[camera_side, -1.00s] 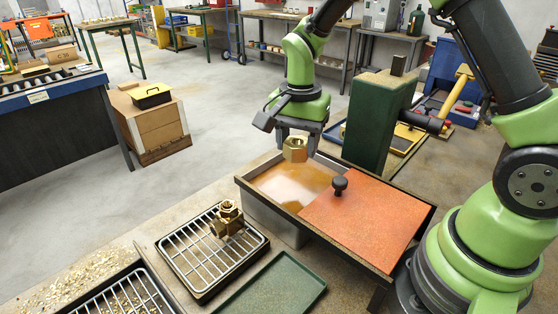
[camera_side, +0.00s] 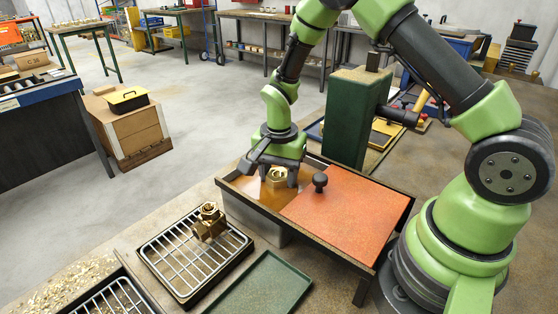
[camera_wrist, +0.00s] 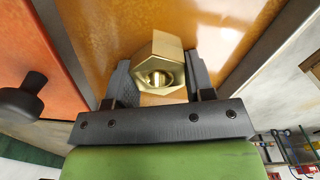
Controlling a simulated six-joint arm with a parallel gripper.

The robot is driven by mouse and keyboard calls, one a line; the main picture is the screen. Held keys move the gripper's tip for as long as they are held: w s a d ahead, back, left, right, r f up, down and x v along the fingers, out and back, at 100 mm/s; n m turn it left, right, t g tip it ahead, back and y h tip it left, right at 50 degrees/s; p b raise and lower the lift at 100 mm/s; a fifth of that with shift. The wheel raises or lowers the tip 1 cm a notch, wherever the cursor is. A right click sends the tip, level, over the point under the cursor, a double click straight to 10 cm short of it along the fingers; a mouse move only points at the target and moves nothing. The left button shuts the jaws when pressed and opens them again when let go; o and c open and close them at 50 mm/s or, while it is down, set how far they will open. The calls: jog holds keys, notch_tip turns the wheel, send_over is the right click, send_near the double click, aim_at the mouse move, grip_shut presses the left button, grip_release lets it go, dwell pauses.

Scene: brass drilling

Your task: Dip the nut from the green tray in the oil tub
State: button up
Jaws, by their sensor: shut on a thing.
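The brass nut (camera_side: 277,180) is held between the fingers of my gripper (camera_side: 276,176), down inside the open left part of the oil tub (camera_side: 232,192). In the wrist view the nut (camera_wrist: 161,72) sits between the two jaws, with amber oil (camera_wrist: 130,25) behind it. Its lower part looks close to or in the oil; I cannot tell how deep. The green tray (camera_side: 262,286) lies empty in front of the tub.
An orange lid (camera_side: 345,210) with a black knob (camera_side: 320,182) covers the tub's right part. A wire rack (camera_side: 180,262) at the left holds a brass fitting (camera_side: 209,222). A green block (camera_side: 350,115) stands behind the tub.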

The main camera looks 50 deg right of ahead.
aim_at(279, 202)
jog(key=shift+f, duration=2.3)
dwell(0.9)
jog(key=shift+r, duration=5)
jog(key=shift+r, duration=2)
